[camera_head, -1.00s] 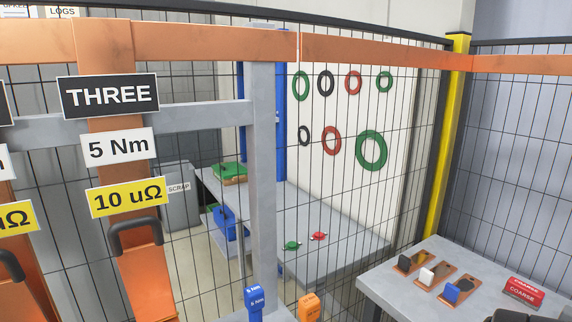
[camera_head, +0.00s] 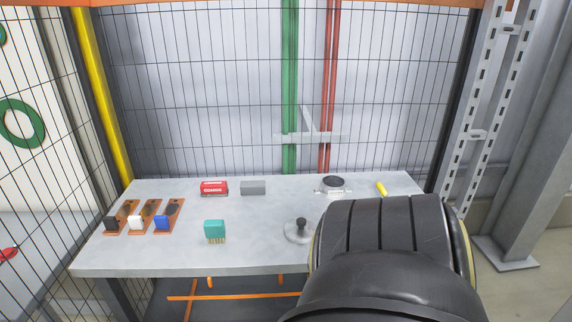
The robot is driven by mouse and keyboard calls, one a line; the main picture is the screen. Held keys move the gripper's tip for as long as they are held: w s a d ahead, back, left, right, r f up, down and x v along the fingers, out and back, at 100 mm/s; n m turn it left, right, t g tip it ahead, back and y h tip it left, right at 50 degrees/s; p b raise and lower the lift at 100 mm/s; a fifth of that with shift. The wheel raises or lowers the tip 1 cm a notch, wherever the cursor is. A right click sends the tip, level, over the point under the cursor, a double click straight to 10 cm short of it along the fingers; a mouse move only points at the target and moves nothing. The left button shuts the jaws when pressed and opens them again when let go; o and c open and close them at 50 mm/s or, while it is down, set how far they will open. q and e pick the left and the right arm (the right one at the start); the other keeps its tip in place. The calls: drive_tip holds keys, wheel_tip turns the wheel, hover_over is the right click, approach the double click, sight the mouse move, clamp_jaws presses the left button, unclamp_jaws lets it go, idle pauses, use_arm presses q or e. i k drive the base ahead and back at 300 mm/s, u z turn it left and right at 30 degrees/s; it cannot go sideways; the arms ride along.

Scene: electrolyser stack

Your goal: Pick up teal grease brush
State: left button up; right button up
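The teal grease brush (camera_head: 214,230) lies on the grey table (camera_head: 120,254) near its front edge, left of the middle. It has a teal block body, with tan bristles pointing toward the table's front edge. Nothing touches it. A large black part of my own arm covers the right front of the table. Neither gripper shows in the head view.
A red box (camera_head: 214,188) and a grey block (camera_head: 253,188) lie behind the brush. Three copper pieces with black, white and blue blocks (camera_head: 162,222) are at left. A round knobbed weight (camera_head: 300,230), a lidded dish (camera_head: 333,186) and a yellow stick (camera_head: 381,189) are at right. Mesh fence stands behind.

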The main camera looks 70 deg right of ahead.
sight(214, 230)
drive_tip(key=z, duration=1.6)
drive_tip(key=k, duration=0.1)
drive_tip(key=z, duration=0.3)
drive_tip(key=i, duration=0.25)
drive_tip(key=u, duration=0.25)
